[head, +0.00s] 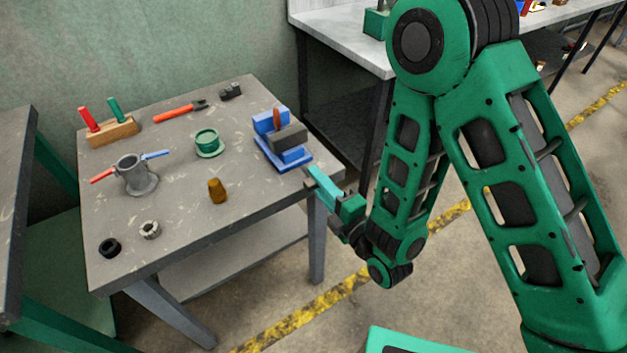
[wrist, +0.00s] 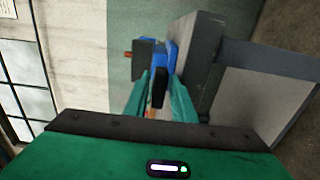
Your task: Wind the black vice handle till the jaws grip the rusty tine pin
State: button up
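The blue vice (head: 290,163) stands at the right edge of the grey table, with a dark grey block (head: 289,137) on it. The rusty tine pin (head: 276,119) stands upright at its jaws; it also shows in the wrist view (wrist: 128,54). In the wrist view the black vice handle (wrist: 160,88) points towards me, in front of the blue body (wrist: 168,62). My gripper (head: 312,176) is beside the vice, just off the table edge. Its fingers (wrist: 162,82) look open, one on each side of the handle, with small gaps. The handle is not clear in the head view.
On the table are a green flanged cup (head: 208,143), a brown cone (head: 217,191), a grey pot-like fitting (head: 136,175), a wooden block with handles (head: 113,132), an orange-handled tool (head: 178,112) and dark rings (head: 109,248). A second bench (head: 340,40) stands behind.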

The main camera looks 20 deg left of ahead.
jog(key=shift+a, duration=0.15)
grip_shut()
jog(key=shift+d, duration=0.2)
jog(key=shift+a, duration=0.15)
